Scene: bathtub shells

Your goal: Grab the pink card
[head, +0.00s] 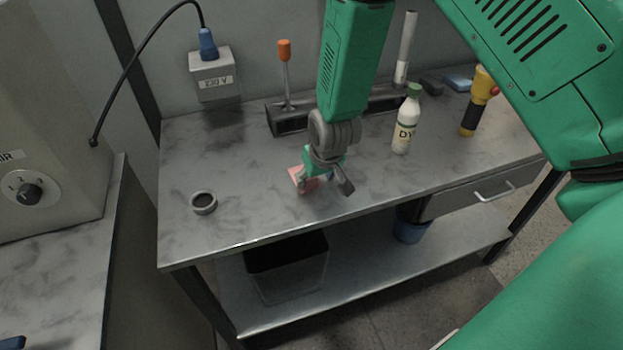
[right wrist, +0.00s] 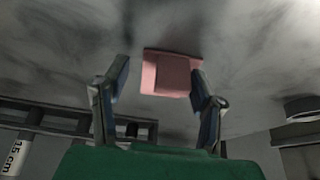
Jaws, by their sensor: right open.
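The pink card (head: 304,179) lies on the grey metal workbench (head: 240,215), partly hidden behind my right gripper in the head view. In the right wrist view the pink card (right wrist: 170,75) shows ahead of the fingers, roughly centred between them, with a lighter and a darker pink part. My right gripper (head: 325,186) is over the bench at the card. It also shows in the right wrist view (right wrist: 160,90), open, with a finger on each side and nothing held. Whether a finger touches the card cannot be told. My left gripper is not in view.
A small grey ring (head: 203,203) lies left of the card. A white bottle with a green cap (head: 405,122) stands to the right. A dark holder (head: 290,120) with an orange-handled tool (head: 285,70) is behind. The bench front is clear.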

